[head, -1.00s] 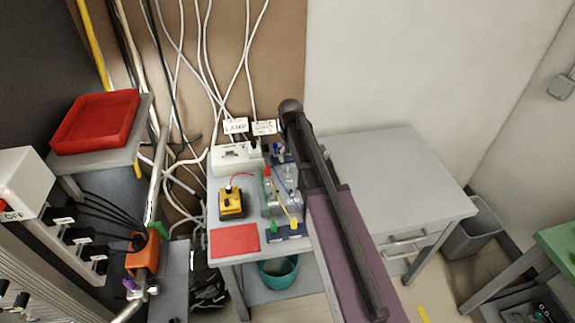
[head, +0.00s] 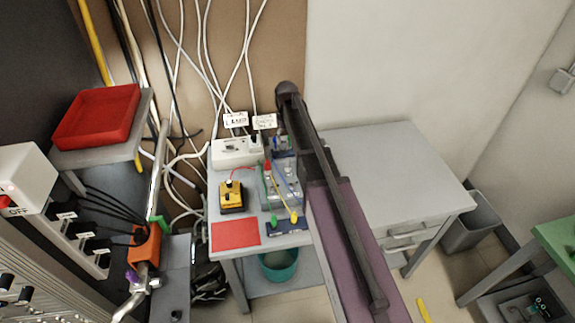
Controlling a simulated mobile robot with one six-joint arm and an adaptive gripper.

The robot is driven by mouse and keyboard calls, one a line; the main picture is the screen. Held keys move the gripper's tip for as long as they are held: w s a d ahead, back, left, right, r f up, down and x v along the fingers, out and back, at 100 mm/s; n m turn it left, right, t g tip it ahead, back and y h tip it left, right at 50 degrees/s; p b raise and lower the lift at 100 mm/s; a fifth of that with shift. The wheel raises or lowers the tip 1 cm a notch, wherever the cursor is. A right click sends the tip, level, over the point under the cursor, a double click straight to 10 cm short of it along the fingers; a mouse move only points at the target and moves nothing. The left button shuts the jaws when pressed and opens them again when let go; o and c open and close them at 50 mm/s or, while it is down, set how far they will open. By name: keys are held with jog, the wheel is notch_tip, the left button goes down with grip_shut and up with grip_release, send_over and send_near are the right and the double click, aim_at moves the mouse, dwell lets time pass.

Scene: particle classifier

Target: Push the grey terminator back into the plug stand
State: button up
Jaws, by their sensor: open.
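I cannot pick out the grey terminator in the head view; it is too small or hidden. A grey stand-like unit (head: 281,186) with coloured leads and plugs sits on the small table, just left of my dark arm link; I cannot tell if it is the plug stand. A dark blue piece (head: 287,229) in front of it has a green plug (head: 273,221) and a yellow plug (head: 294,218) over it. My arm covers the table's right part. My gripper does not show.
A yellow-and-black box (head: 232,197), a red sheet (head: 236,233) and a white socket box (head: 236,152) share the table. A red tray (head: 97,116) stands at left, near an orange clamp (head: 146,244). The grey desk (head: 395,165) at right has a clear top.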

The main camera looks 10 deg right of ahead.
aim_at(288, 159)
jog(key=shift+f+b, duration=3.65)
jog(key=shift+f, duration=0.25)
jog(key=shift+f, duration=0.1)
jog(key=shift+d+f+b, duration=0.2)
jog(key=shift+f+b, duration=2.3)
jog(key=shift+b, duration=0.1)
grip_shut()
